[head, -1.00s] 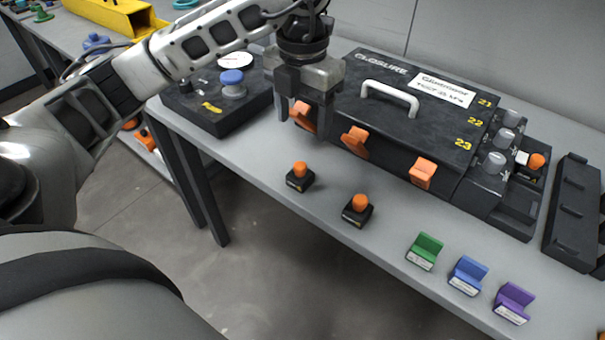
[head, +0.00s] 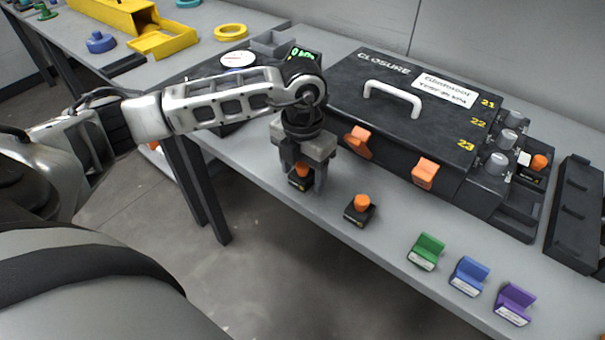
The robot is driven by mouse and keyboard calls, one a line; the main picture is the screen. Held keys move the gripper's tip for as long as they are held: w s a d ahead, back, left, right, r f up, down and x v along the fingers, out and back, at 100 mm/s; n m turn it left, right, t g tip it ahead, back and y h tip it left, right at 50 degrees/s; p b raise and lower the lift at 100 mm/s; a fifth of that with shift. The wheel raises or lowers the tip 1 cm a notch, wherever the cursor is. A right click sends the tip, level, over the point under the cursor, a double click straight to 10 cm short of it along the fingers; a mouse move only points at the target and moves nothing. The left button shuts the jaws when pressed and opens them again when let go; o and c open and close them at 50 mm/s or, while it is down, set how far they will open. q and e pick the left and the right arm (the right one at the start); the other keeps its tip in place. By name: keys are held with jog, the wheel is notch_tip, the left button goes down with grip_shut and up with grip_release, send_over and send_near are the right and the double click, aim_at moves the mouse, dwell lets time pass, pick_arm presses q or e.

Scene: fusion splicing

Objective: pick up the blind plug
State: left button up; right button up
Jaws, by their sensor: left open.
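Which part is the blind plug I cannot tell for sure; the likely ones are small orange-topped plugs in black square holders. One such plug (head: 301,169) stands near the front of the table, partly hidden by my gripper. My left gripper (head: 305,182) points down over it, open, with its fingers on either side of the orange top; whether they touch it I cannot tell. A second orange plug (head: 361,202) stands upright in its black holder (head: 359,214) just to the right. My right gripper is not in view.
The black closure box (head: 400,110) with a white handle and orange latches (head: 425,173) stands close behind. Green (head: 426,252), blue (head: 469,276) and purple (head: 514,303) holders line the front right. A black tray (head: 575,215) is at far right.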

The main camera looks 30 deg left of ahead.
pick_arm(q)
jog(key=c, duration=1.1)
